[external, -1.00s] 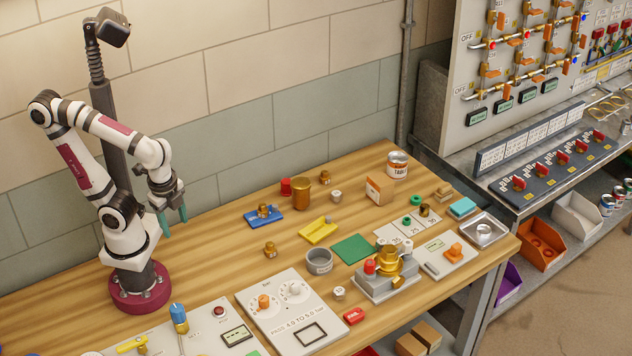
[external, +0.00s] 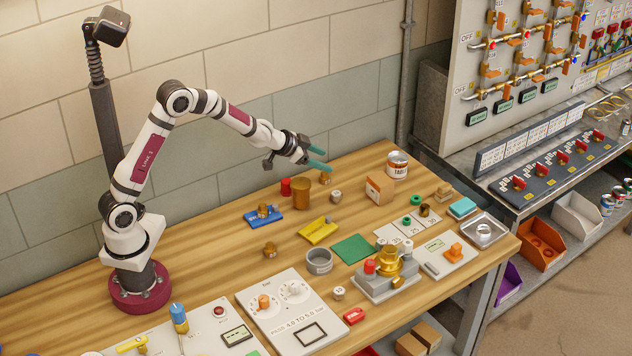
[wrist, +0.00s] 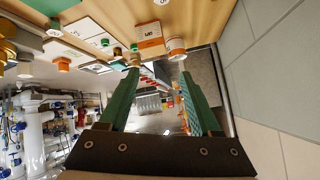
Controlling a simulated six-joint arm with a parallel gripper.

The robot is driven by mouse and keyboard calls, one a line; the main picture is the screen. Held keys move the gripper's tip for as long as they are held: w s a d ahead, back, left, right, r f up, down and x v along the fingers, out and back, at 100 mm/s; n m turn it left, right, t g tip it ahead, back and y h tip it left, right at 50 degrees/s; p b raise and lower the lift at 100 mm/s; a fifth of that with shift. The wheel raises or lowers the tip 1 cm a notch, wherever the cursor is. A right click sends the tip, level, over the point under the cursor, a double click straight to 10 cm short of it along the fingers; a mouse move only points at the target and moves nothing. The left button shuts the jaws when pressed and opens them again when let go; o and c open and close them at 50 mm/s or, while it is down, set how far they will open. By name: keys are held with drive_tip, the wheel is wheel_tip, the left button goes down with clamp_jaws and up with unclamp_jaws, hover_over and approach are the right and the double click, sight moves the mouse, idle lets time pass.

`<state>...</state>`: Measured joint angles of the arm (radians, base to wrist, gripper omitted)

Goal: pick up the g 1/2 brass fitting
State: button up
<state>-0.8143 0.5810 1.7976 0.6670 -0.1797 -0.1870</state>
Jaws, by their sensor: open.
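Several small brass fittings show in the external view, and I cannot read which is the G 1/2. One brass fitting (external: 325,178) stands at the back of the table, just below my gripper in the picture. Another brass fitting (external: 270,250) stands at the table's left middle. A third brass piece (external: 263,211) sits on a blue holder (external: 276,217). My gripper (external: 322,159) is open and empty, reaching right above the back of the table. Its two green fingers (wrist: 158,75) are spread apart in the wrist view with nothing between them.
A gold cup (external: 301,194) and red cap (external: 285,187) stand near the back fitting. A labelled box (external: 380,190) and a can (external: 397,165) stand to the right. A valve assembly (external: 388,275) fills the front middle. The wall is close behind my arm.

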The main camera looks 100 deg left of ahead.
drive_tip(key=s+a+f+n+t, duration=0.15)
drive_tip(key=a+f, duration=0.25)
drive_tip(key=a, duration=0.4)
drive_tip(key=n+t+y, duration=0.1)
drive_tip(key=t, duration=0.1)
hover_over(322, 173)
drive_tip(key=s+d, duration=0.2)
drive_tip(key=s, duration=0.1)
wheel_tip(322, 173, down, 4)
wheel_tip(322, 173, down, 7)
drive_tip(key=shift+w+a+f, duration=0.1)
drive_tip(key=shift+a+f, duration=0.05)
drive_tip(key=shift+f, duration=0.05)
drive_tip(key=x, duration=0.3)
drive_tip(key=shift+r, duration=0.2)
clamp_jaws()
